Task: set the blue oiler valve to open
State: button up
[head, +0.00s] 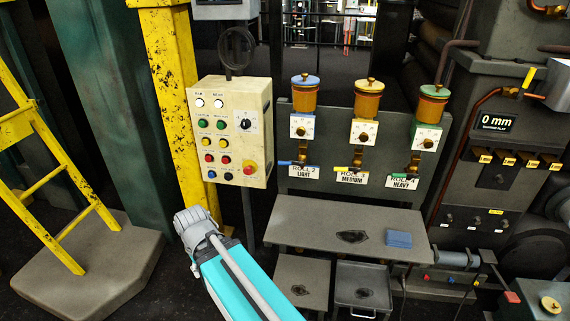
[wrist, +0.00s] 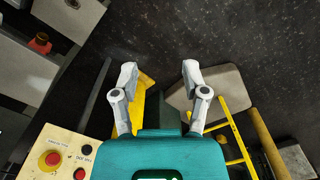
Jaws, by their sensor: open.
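The blue oiler (head: 305,93) is the leftmost of three oilers on the grey back panel, with a blue cap and amber cup. Its blue valve lever (head: 286,163) lies about level, pointing left from the brass valve below the white dial plate, above a sign reading ROLL 2 LIGHT. My gripper (wrist: 160,76) is open and empty in the wrist view, its two grey fingers spread wide over the floor and yellow post. The blue oiler does not show in the wrist view. In the head view my arm is at bottom centre, well below and left of the lever.
A cream control box (head: 229,131) with buttons stands left of the oilers, close to the blue lever; it also shows in the wrist view (wrist: 62,146). Yellow (head: 366,98) and green (head: 432,104) oilers stand to the right. A grey shelf (head: 300,222) with a blue cloth (head: 398,239) juts out below.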

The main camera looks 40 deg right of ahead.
jog(key=shift+w, duration=0.15)
jog(key=n+g+h+b, duration=0.2)
jog(key=g+h+b, duration=0.3)
jog(key=h, duration=0.9)
send_near(279, 163)
jog(key=w+a+g+p, duration=0.1)
jog(key=a+p, duration=0.1)
jog(key=shift+w+d, duration=0.15)
jog(key=shift+d, duration=0.1)
jog(key=shift+d+f, duration=0.1)
jog(key=b+x, duration=0.3)
jog(key=x, duration=1)
jog(key=shift+d, duration=0.3)
jog(key=shift+c, duration=0.3)
grip_shut()
